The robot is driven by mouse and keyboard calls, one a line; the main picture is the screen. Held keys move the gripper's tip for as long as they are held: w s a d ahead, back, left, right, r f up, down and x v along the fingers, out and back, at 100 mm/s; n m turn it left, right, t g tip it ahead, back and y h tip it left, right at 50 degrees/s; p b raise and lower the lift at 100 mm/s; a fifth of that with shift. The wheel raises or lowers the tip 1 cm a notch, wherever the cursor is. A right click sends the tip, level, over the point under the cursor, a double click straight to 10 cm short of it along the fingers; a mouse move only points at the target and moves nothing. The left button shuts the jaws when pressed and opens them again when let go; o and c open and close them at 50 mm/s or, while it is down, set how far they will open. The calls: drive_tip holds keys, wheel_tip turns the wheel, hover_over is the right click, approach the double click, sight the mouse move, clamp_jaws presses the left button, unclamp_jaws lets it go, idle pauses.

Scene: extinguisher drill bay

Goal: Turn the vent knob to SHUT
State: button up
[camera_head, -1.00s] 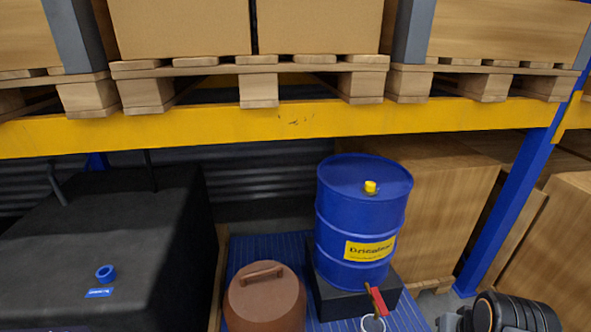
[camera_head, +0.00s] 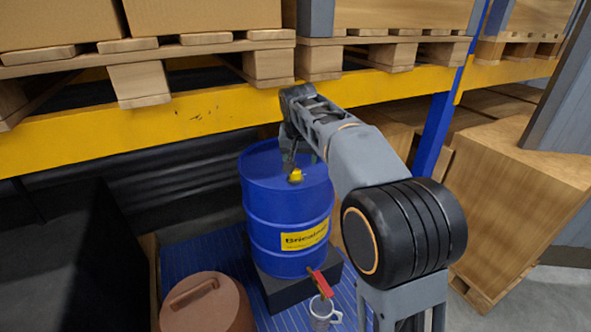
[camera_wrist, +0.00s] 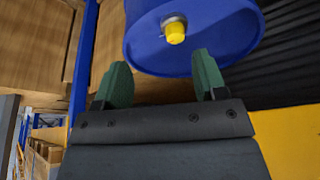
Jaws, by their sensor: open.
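The yellow vent knob (camera_head: 296,177) stands on the top of the blue drum (camera_head: 288,222). In the wrist view the knob (camera_wrist: 175,34) sits on a pale metal collar, ahead of and between my two green fingers. My gripper (camera_wrist: 160,68) is open, its fingertips apart, with nothing between them. In the head view my gripper (camera_head: 290,158) hangs over the drum top, close above and behind the knob. No SHUT mark can be read.
A yellow rack beam (camera_head: 200,115) with pallets and boxes runs above the drum. A red tap handle (camera_head: 319,281) juts from the drum low in front, over a grey mug (camera_head: 321,314). A brown lidded pot (camera_head: 205,306) stands at left on the blue slatted platform (camera_head: 192,262).

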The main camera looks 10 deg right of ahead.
sight(295, 172)
drive_tip(key=w+m, duration=0.1)
drive_tip(key=w, duration=0.6)
drive_tip(key=shift+h, duration=0.3)
drive_tip(key=x, duration=1.3)
drive_tip(key=shift+w+a+f, duration=0.3)
drive_tip(key=shift+w+f, duration=0.05)
drive_tip(key=c, duration=0.9)
